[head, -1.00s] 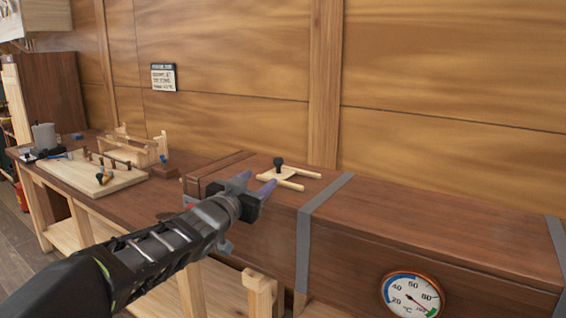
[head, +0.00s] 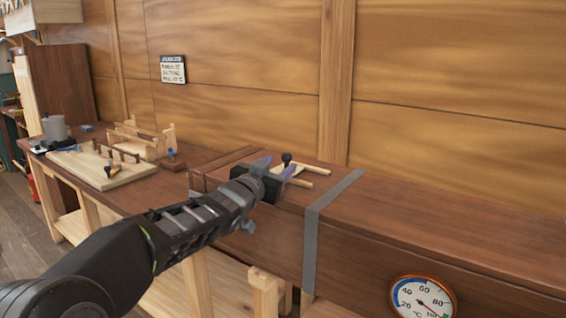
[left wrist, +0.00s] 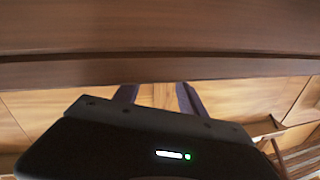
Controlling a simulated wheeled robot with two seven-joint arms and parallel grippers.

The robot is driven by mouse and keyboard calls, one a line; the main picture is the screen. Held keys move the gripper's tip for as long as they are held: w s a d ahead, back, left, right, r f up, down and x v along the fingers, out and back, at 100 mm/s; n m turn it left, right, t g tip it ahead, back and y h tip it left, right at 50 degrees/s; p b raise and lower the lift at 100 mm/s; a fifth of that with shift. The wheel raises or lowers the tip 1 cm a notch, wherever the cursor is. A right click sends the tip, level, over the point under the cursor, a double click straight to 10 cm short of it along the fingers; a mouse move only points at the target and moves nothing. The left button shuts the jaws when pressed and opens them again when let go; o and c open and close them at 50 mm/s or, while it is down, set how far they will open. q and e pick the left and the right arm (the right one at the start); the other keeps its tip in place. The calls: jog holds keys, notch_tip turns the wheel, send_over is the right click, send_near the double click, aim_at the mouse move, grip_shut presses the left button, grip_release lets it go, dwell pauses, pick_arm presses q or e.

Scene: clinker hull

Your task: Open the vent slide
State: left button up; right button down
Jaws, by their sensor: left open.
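The vent slide is a pale wooden piece (head: 314,170) with light rails, lying on top of the long dark wooden box (head: 400,212). A black knob (head: 287,158) stands up from it. My left gripper (head: 276,167) is open, its purple-grey fingertips at the near side of the slide, close to the knob. I cannot tell whether they touch it. The gripper hides part of the slide. In the left wrist view the two fingers (left wrist: 157,95) are apart, with the slide and knob not discernible. My right gripper is not in view.
A grey strap (head: 313,240) wraps the box right of the slide, and a round dial thermometer (head: 422,298) is on its front. On the bench at left are a pale board with pegs (head: 110,172) and a wooden frame (head: 140,140). The box top right of the strap is clear.

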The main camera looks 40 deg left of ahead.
aim_at(285, 161)
pick_arm(q)
jog(key=shift+x, duration=1.65)
jog(key=shift+c, duration=0.2)
grip_shut()
